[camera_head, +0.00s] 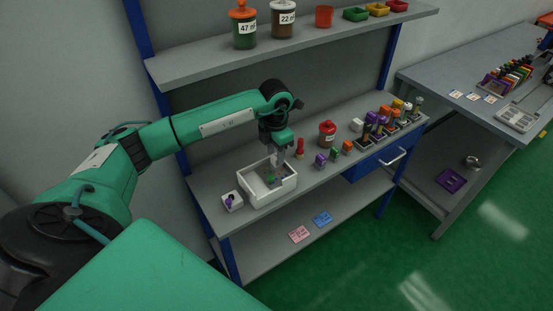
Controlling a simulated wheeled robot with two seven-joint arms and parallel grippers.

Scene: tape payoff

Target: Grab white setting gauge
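My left gripper (277,157) points down over the white open bin (281,195) on the bench shelf. Its fingers are small and partly hidden against the bin, so I cannot tell whether they are open or shut. Small grey and green items lie in the bin, too small to make out. I cannot tell for sure which thing is the white setting gauge. A small white block (356,124) stands further right, behind the small colored blocks. A white piece with a purple part (232,201) sits left of the bin. My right gripper is not in view.
A red figure-like piece (300,148), a red-lidded jar (327,134) and small purple, green and orange blocks stand right of the bin. A rack of colored-handled items (389,124) is further right. An upper shelf (292,47) with jars and bins overhangs the back.

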